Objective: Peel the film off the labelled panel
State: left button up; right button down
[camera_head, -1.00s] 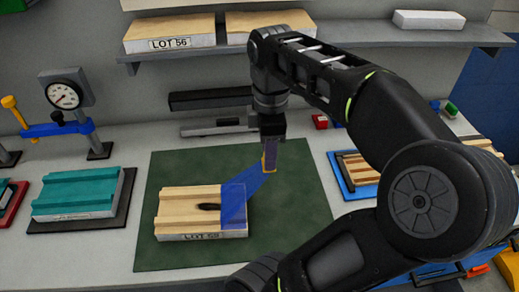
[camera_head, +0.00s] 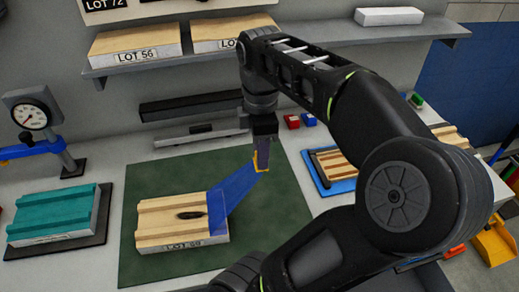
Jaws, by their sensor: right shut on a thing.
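The labelled panel (camera_head: 165,218) is a light wooden block with grooves, lying on the green mat (camera_head: 285,240). Its front label appears to read LOT 59 or similar, and a dark elongated mark shows on its top. The blue translucent film (camera_head: 235,191) rises from the panel's right end up and to the right. My right gripper (camera_head: 262,163) is shut on the film's raised end, above the mat and to the right of the panel. Most of the panel's top is bare; the film still touches its right end. My left gripper is not in view.
A teal panel (camera_head: 55,213) lies on a dark pad at left, below a gauge (camera_head: 30,115) and blue clamp. A shelf (camera_head: 290,52) holds LOT 56 panels. A striped wooden board (camera_head: 345,165) lies on a blue tray at right.

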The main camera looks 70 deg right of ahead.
jog(key=s+d+r+p, duration=0.2)
jog(key=s+d+r, duration=0.3)
jog(key=s, duration=0.3)
dwell(0.9)
jog(key=w+a+f+m+b, duration=0.1)
jog(key=w+a+f, duration=0.25)
jog(key=w, duration=0.65)
jog(key=w+a+f+m, duration=0.15)
jog(key=w+f, duration=0.25)
jog(key=w, duration=0.7)
jog(key=w+a+f+m+b, duration=0.1)
jog(key=w+a+f, duration=0.2)
jog(key=w, duration=0.7)
jog(key=w+a+f+m, duration=0.1)
jog(key=w+a+f, duration=0.2)
jog(key=a, duration=0.5)
jog(key=w+a+f+m+b, duration=0.1)
jog(key=w+a+f, duration=0.2)
jog(key=w+a, duration=0.3)
jog(key=w+a+f+m+b, duration=0.1)
jog(key=w+a+f, duration=0.2)
jog(key=a, duration=0.9)
jog(key=shift+w, duration=1.15)
